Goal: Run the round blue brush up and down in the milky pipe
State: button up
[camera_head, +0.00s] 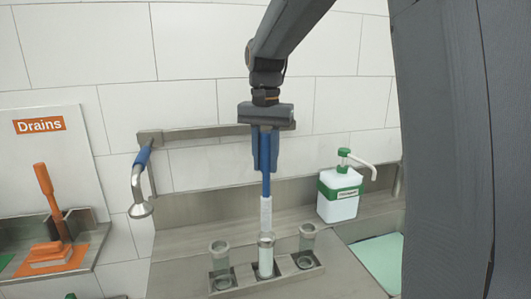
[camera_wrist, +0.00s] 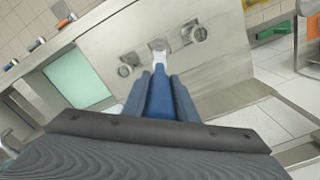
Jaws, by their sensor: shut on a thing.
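My gripper (camera_head: 265,168) points straight down in the head view and is shut on the blue handle of the brush (camera_head: 266,186). Below the handle the brush has a pale, whitish round head (camera_head: 266,212). The brush is upright and in line with the milky pipe (camera_head: 265,262), the middle one of three, which has a metal rim. The head shows above the rim and its lower end meets the pipe's mouth; how deep it reaches inside is hidden. The wrist view shows the blue handle (camera_wrist: 160,98) between my fingers, with the pale head beyond.
Clear pipes stand left (camera_head: 219,257) and right (camera_head: 307,238) of the milky one in a metal holder. A white and green pump bottle (camera_head: 340,192) stands on the right. A tap with a blue grip (camera_head: 140,180) hangs left. An orange brush (camera_head: 52,215) and a "Drains" board (camera_head: 40,150) are far left.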

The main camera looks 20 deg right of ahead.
aim_at(266, 198)
jog(key=shift+f+b, duration=1.35)
jog(key=shift+f, duration=2.4)
jog(key=shift+f+b, duration=1.8)
jog(key=shift+f, duration=2.5)
jog(key=shift+r, duration=0.1)
jog(key=shift+r+p, duration=3.2)
jog(key=shift+r, duration=1.05)
jog(key=shift+f, duration=0.15)
